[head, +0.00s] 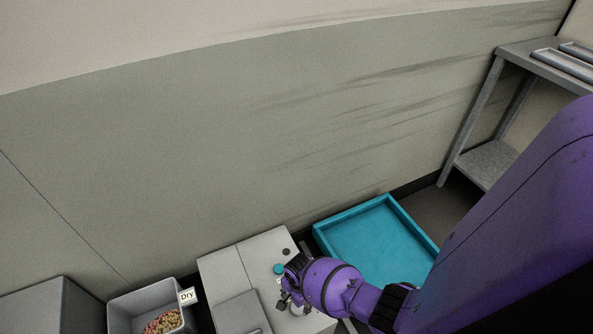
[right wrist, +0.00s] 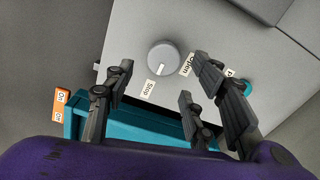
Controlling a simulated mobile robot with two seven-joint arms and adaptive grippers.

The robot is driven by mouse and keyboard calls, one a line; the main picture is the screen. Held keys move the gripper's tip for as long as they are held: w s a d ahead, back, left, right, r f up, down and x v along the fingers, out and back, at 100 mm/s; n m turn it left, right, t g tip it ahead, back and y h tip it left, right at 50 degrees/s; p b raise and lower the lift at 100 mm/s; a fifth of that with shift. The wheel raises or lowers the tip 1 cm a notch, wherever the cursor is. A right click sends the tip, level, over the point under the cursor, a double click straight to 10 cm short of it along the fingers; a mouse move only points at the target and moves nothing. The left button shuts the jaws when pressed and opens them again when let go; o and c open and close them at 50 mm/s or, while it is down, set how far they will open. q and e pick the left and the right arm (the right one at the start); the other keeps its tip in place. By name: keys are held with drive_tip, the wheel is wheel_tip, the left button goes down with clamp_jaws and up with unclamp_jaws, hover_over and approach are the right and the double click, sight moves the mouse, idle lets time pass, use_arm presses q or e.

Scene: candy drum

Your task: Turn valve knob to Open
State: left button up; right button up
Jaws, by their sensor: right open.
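In the right wrist view a round grey knob (right wrist: 162,57) with a pale mark sits on the light grey panel. A "Stop" label (right wrist: 150,89) is below it and an "Open" label (right wrist: 186,65) is to its right. I cannot tell exactly which label the mark points at. My right gripper (right wrist: 161,76) is open and empty, its fingers to either side of the knob in the picture; I cannot see them touching it. In the head view my right gripper (head: 288,292) is over the grey machine (head: 235,264), hiding part of its top. My left gripper is out of view.
A teal button (right wrist: 247,87) is near my right fingers. An orange switch (right wrist: 59,104) is at left. In the head view a teal tray (head: 420,233), a candy bin (head: 118,317) labelled "Dry" and a shelf (head: 487,160) surround the machine.

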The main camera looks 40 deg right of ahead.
wheel_tip(320, 180, down, 6)
drive_tip(key=b, duration=0.3)
drive_tip(key=shift+r, duration=0.1)
drive_tip(key=shift+f+b, duration=0.3)
drive_tip(key=shift+f, duration=0.05)
drive_tip(key=c, duration=1.1)
